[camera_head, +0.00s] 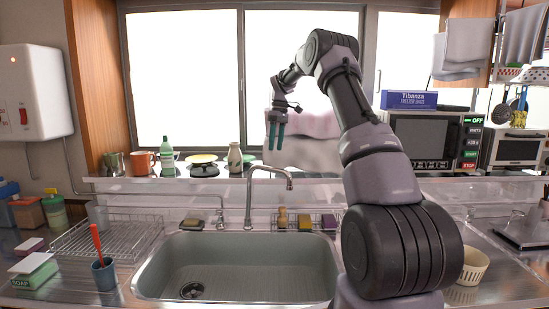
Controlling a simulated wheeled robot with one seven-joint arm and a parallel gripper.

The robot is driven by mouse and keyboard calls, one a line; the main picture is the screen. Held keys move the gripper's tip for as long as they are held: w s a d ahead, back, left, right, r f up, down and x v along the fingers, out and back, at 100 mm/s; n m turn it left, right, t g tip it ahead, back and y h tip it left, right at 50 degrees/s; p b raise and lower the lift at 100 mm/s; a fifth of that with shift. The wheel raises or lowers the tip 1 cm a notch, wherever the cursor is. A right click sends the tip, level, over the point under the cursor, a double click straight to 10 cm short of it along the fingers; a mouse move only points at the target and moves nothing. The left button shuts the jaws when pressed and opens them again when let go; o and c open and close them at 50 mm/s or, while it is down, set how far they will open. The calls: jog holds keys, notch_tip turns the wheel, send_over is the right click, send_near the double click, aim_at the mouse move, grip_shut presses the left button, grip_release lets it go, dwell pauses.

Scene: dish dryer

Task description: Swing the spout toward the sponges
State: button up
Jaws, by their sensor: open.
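The metal spout (268,169) rises from behind the sink and bends to the right, its tip hanging near the sink's back edge. Sponges (305,221) and (328,222) stand with a brush (283,217) in a wire rack at the sink's back edge, right of the spout's base. Another sponge (192,224) lies at the back edge, left of the spout. My gripper (275,148) has teal fingers pointing down. It is open and empty, above the spout in the picture and apart from it; its depth relative to the spout is hard to tell.
The sink (230,275) is empty. A shelf behind it holds a green bottle (167,158), an orange mug (142,163), plates and a beige bottle (235,159). A dish rack (105,238) and blue cup (104,274) stand left. My arm hides part of the right side.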

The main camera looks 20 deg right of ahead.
jog(key=shift+w+d+r, duration=0.1)
jog(key=shift+r, duration=0.55)
jog(key=shift+w+d+r, duration=0.1)
jog(key=shift+r, duration=0.5)
jog(key=s+a+r+m+t, duration=0.2)
jog(key=s+a+r, duration=0.2)
jog(key=s+r, duration=0.45)
jog(key=s+a+r+m+t, duration=0.2)
jog(key=s+r+m, duration=0.1)
jog(key=s, duration=0.8)
jog(key=s+a+r+m+t, duration=0.2)
jog(key=s+r+m, duration=0.1)
jog(key=s, duration=0.9)
jog(key=shift+s+r, duration=0.2)
jog(key=shift+r, duration=0.05)
jog(key=shift+o, duration=0.4)
jog(key=s+f+m+t, duration=0.2)
jog(key=s+f+m, duration=0.1)
jog(key=s, duration=0.7)
jog(key=shift+s+a+f+m, duration=0.3)
jog(key=shift+s+f, duration=0.1)
jog(key=shift+f, duration=0.45)
jog(key=o, duration=0.6)
jog(key=shift+s+f+t, duration=0.15)
jog(key=shift+t, duration=0.15)
